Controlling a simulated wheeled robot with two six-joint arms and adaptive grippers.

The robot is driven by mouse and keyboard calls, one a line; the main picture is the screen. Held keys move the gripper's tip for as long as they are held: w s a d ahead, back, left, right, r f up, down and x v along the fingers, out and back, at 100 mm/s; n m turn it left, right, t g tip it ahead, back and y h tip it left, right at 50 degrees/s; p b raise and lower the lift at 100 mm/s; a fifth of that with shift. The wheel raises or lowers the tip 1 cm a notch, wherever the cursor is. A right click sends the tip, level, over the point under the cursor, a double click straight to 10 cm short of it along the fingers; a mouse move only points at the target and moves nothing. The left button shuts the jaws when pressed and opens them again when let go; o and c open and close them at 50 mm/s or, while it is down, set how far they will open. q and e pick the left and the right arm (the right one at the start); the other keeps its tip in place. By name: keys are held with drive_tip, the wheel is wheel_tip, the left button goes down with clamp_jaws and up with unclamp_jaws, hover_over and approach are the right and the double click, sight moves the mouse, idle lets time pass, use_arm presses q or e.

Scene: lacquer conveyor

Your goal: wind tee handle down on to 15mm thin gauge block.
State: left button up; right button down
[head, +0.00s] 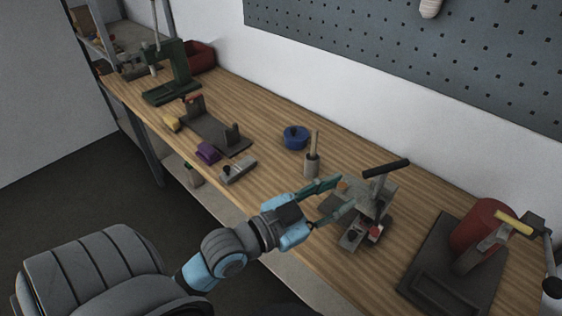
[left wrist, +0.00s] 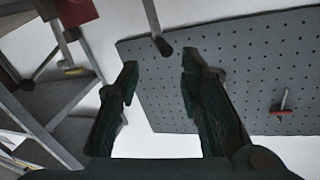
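A grey clamp-like fixture (head: 365,205) stands on the bench at centre right in the head view. A black tee handle (head: 386,168) lies across the top of its upright screw. A small orange piece (head: 342,184) shows beside my left gripper's tips, and a red piece (head: 375,231) sits low on the fixture. I cannot make out the 15mm thin gauge block for certain. My left gripper (head: 347,191) is open, its fingers spread at the fixture's left side, below the tee handle. In the left wrist view (left wrist: 158,65) nothing is between its fingers. My right gripper is out of view.
A dark-based machine with a red cylinder (head: 482,226) stands at the right. A blue round container (head: 296,137) and a grey cylinder with a rod (head: 312,162) stand left of the fixture. A green press (head: 175,72) is farther back. The pegboard (head: 400,50) covers the wall.

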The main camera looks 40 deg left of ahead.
use_arm(q)
drive_tip(key=s+f+g+y, duration=0.1)
drive_tip(key=f, duration=0.2)
drive_tip(key=s+a+f+n+g+y, duration=0.1)
drive_tip(key=f+g, duration=0.1)
drive_tip(key=f, duration=0.2)
drive_tip(key=s+f+g, duration=0.1)
drive_tip(key=f, duration=0.2)
drive_tip(key=shift+s+a+f+n+g+y, duration=0.2)
drive_tip(key=shift+s+a+n+g+y, duration=0.1)
drive_tip(key=shift+s+a+n+y, duration=0.1)
drive_tip(key=s+a+f+n+g+y, duration=0.2)
drive_tip(key=s+f, duration=0.4)
drive_tip(key=f, duration=0.4)
drive_tip(key=a+g, duration=0.1)
drive_tip(key=g, duration=0.1)
drive_tip(key=shift+g, duration=0.4)
